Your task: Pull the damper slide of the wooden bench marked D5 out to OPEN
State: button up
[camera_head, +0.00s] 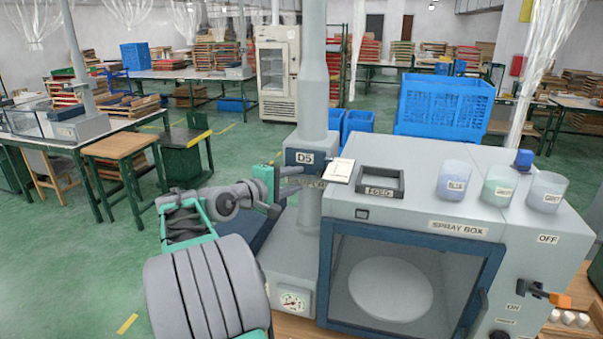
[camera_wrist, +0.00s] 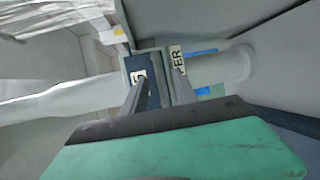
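The D5 sign (camera_head: 305,158) is on a dark blue damper housing around the grey vertical duct of the spray box. Below it is a label strip (camera_head: 306,182), partly unreadable. In the wrist view, the housing (camera_wrist: 153,62) lies ahead, with a label ending in "ER" (camera_wrist: 177,58) beside it. My gripper (camera_head: 282,183) is just left of the housing. In the wrist view, its two fingers (camera_wrist: 158,80) are apart, with the housing seen between and beyond them. I cannot tell whether they touch it. The slide's handle and position are not clearly visible.
The grey spray box (camera_head: 460,228) stands right of the duct, with a feed tray (camera_head: 381,181) and several paint cups on top. A pale card (camera_head: 341,170) is beside the housing. Open green floor lies left.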

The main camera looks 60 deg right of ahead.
aim_at(301, 178)
jog(key=x, duration=0.3)
jog(key=shift+d+f+p, duration=0.1)
jog(key=shift+d+p, duration=0.2)
grip_shut()
dwell(1.2)
